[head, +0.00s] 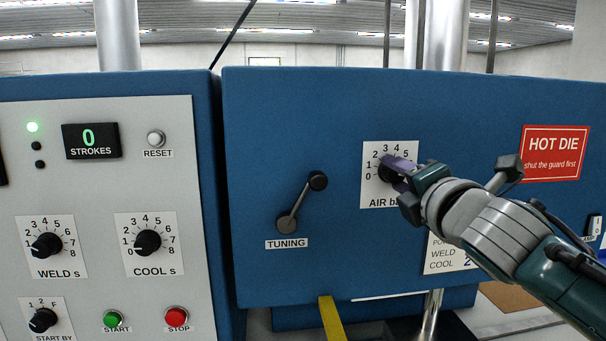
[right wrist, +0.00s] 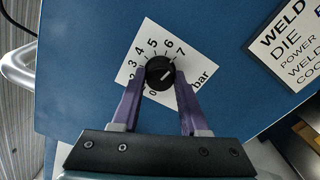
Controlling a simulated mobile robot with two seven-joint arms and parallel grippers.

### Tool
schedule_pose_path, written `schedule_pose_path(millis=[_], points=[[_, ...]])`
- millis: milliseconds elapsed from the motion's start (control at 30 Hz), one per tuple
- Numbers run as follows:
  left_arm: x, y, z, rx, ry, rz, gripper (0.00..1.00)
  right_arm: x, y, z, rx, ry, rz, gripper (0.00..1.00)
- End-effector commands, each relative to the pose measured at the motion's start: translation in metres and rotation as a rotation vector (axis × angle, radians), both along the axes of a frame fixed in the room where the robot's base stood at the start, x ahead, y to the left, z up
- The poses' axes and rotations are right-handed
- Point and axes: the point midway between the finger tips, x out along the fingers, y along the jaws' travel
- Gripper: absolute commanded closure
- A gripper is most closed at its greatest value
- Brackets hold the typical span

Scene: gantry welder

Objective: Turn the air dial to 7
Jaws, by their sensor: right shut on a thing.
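The air dial (head: 387,175) is a black knob on a white numbered plate on the blue housing, with its label partly hidden by my right gripper. My right gripper (head: 398,168) reaches in from the right, its purple fingers at the knob. In the right wrist view, the dial's knob (right wrist: 160,72) sits between the two purple fingertips of my right gripper (right wrist: 158,80), which is shut on it. A short pale mark on the knob points up and right in that view, roughly toward the 7 side; its exact reading is hard to tell. My left gripper is not in view.
A tuning crank (head: 301,203) stands out left of the dial. A red HOT DIE sign (head: 554,153) is to the right, and a weld-settings plate (head: 447,254) is below. The control panel (head: 185,215) with knobs and buttons is at the left. A yellow bar (head: 331,320) shows below the housing.

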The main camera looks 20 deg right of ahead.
Motion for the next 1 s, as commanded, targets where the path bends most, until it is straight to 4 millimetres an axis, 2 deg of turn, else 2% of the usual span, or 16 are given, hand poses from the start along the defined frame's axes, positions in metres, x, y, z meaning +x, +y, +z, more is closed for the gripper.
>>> schedule_pose_path(millis=[300, 767, 800, 1000], points=[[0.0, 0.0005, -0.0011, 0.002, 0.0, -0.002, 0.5, 0.0, 0.0002, 0.0006, 0.086, -0.022, 0.0, 1.0], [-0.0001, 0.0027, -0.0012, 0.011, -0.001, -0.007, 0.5, 0.0001, 0.0003, 0.0008, 0.099, -0.025, 0.0, 1.0], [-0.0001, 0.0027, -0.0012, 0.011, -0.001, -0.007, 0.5, 0.0001, 0.0003, 0.0008, 0.099, -0.025, 0.0, 0.52], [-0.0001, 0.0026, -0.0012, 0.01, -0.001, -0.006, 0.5, 0.0001, 0.0002, 0.0004, 0.096, -0.024, 0.0, 0.29]])
